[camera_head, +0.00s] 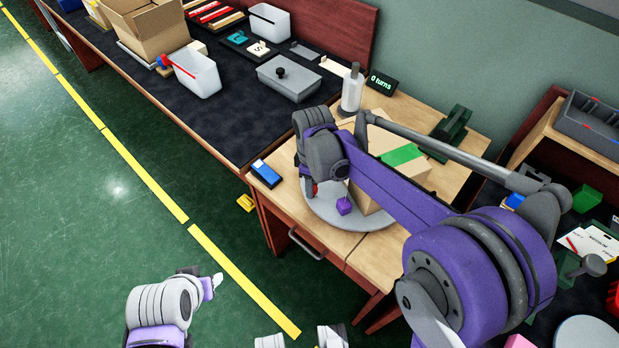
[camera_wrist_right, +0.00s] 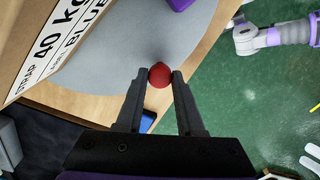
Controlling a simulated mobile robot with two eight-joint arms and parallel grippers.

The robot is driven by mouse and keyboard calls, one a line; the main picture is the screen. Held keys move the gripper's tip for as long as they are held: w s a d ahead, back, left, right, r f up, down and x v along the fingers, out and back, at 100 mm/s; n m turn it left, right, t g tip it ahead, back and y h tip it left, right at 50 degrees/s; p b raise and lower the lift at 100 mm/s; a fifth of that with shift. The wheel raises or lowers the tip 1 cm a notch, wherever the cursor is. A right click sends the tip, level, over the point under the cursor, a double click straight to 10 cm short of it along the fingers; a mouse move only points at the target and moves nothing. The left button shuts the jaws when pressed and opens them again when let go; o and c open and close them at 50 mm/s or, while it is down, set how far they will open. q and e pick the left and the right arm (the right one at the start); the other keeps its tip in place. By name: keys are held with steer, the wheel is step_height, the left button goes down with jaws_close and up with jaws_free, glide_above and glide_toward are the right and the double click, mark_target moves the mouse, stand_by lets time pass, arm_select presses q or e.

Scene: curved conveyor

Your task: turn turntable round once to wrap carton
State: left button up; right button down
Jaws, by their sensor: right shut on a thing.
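The grey round turntable (camera_head: 322,208) lies on the wooden bench, with a brown carton (camera_head: 418,172) on it that has a green strip on top. A purple knob-like piece (camera_head: 344,206) sits on the disc in front of the carton. In the right wrist view, the carton (camera_wrist_right: 35,22) shows printed lettering, and my right gripper (camera_wrist_right: 160,78) is shut on a red ball knob (camera_wrist_right: 160,75) by the rim of the turntable (camera_wrist_right: 150,35). In the head view my right arm hides much of the carton. My left arm is low at left, off the bench; its jaws are unclear.
A sign (camera_head: 380,82) reading "0 turns" and a pale roll on a post (camera_head: 351,92) stand behind the turntable. A blue block (camera_head: 266,173) lies near the bench's left edge. A green holder (camera_head: 452,133) stands at back right. Green floor is open at left.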

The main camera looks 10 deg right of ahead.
steer(key=shift+s+d+n, duration=0.25)
steer(key=shift+s+n, duration=0.25)
steer(key=shift+s, duration=0.1)
steer(key=shift+s+d+n, duration=0.2)
steer(key=shift+s+n, duration=0.3)
steer(key=shift+s, duration=0.1)
steer(key=shift+s+d+n, duration=0.4)
steer(key=shift+s+n, duration=0.25)
steer(key=shift+s+d+n, duration=0.4)
steer(key=shift+s+n, duration=0.25)
steer(key=shift+s, duration=0.1)
steer(key=c, duration=0.5)
jaws_free()
steer(key=shift+c, duration=0.2)
steer(key=shift+r, duration=0.1)
step_height(320, 180, up, 11)
steer(key=p, duration=0.1)
